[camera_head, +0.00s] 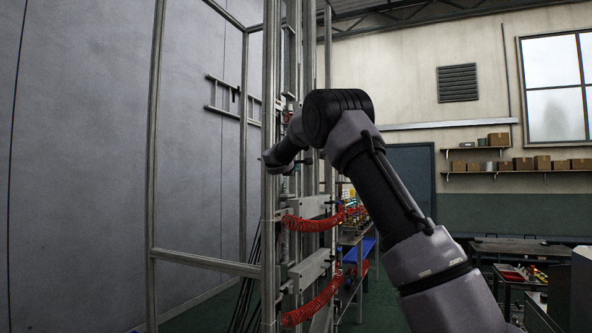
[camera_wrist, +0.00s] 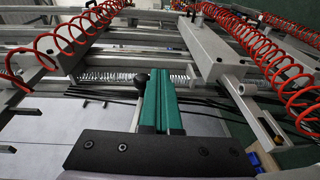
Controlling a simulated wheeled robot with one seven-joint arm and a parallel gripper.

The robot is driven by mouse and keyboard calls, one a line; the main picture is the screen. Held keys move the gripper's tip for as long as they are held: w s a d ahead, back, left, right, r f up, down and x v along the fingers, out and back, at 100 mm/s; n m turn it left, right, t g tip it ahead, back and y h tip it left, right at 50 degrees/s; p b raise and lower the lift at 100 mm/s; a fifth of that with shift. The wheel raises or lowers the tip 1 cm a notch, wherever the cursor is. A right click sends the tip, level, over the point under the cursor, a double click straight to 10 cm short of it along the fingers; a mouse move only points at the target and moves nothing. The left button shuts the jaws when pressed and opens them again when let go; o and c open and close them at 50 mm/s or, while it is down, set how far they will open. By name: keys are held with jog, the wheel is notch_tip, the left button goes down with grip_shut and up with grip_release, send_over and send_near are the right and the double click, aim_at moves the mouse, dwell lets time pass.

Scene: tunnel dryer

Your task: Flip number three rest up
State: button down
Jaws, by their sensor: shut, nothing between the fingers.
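My gripper's two green fingers (camera_wrist: 163,98) are side by side and shut in the wrist view, with no object between them. A black round knob (camera_wrist: 140,79) on a thin light stem shows just left of the fingertips; I cannot tell whether they touch. Grey metal blocks with red coiled hoses lie on both sides: one at left (camera_wrist: 65,55) and one at right (camera_wrist: 207,52). No number can be read, so I cannot tell which part is the number three rest. In the head view my arm reaches to the frame, and the fingertips are hidden.
A tall aluminium frame (camera_head: 270,130) stands before a grey wall panel. Red coiled hoses (camera_head: 312,224) and dark cables (camera_head: 250,280) hang at it. Black cables (camera_wrist: 90,94) and a spring (camera_wrist: 110,73) lie close to the fingers. Benches (camera_head: 515,252) stand at the right.

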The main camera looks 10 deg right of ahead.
jog(key=v, duration=1)
jog(key=shift+s+a, duration=0.2)
jog(key=shift+s, duration=0.15)
